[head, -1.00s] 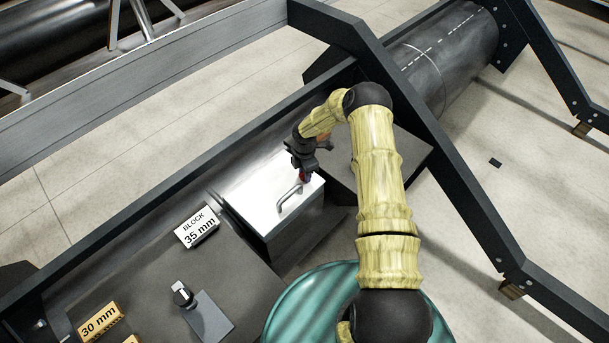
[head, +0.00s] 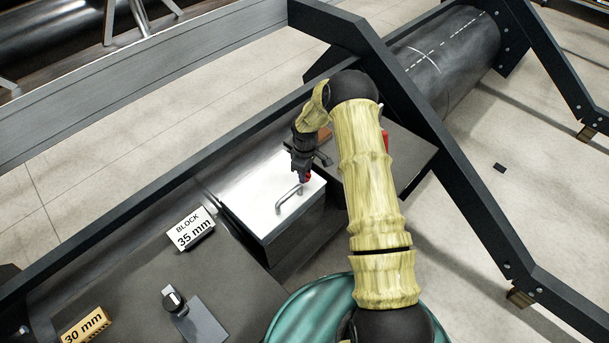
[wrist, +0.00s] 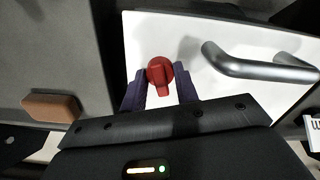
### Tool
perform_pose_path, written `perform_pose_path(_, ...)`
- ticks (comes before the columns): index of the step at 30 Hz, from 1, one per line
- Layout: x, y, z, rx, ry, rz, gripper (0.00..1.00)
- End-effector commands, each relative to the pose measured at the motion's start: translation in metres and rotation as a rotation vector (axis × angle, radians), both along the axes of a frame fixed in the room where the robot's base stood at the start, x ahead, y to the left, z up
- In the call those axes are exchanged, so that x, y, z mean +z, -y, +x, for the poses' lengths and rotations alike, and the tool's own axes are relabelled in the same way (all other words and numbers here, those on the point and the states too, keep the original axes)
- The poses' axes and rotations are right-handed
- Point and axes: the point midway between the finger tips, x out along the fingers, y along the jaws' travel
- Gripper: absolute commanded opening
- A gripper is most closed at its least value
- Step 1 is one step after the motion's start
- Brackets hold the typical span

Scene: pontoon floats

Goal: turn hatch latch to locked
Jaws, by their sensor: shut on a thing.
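The hatch latch is a red knob (wrist: 160,70) with a raised grip bar, set near the edge of a white hatch lid (wrist: 145,35). In the wrist view the bar points down toward my gripper's palm. The lid tops a box and shows in the head view (head: 252,197), with a grey bar handle (head: 289,199) beside the latch. My gripper (wrist: 161,85) is shut on the latch, with dark purple fingers on either side of its bar. In the head view my gripper (head: 305,174) reaches down over the lid's far corner, partly covering the latch.
A white "BLOCK 35 mm" block (head: 191,229) and a yellow "30 mm" block (head: 85,325) sit on the dark deck to the left. A black-knobbed switch (head: 174,300) is near them. A brown block (wrist: 50,106) lies beside the hatch. A dark frame beam (head: 440,160) rises behind my arm.

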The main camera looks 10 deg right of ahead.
Motion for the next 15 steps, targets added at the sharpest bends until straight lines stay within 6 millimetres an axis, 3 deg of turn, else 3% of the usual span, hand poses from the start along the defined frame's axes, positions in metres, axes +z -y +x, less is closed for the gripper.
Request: perform_pose_path(15, 0.0002, -0.0011, 0.0004, -0.308, 0.001, 0.000, 0.07)
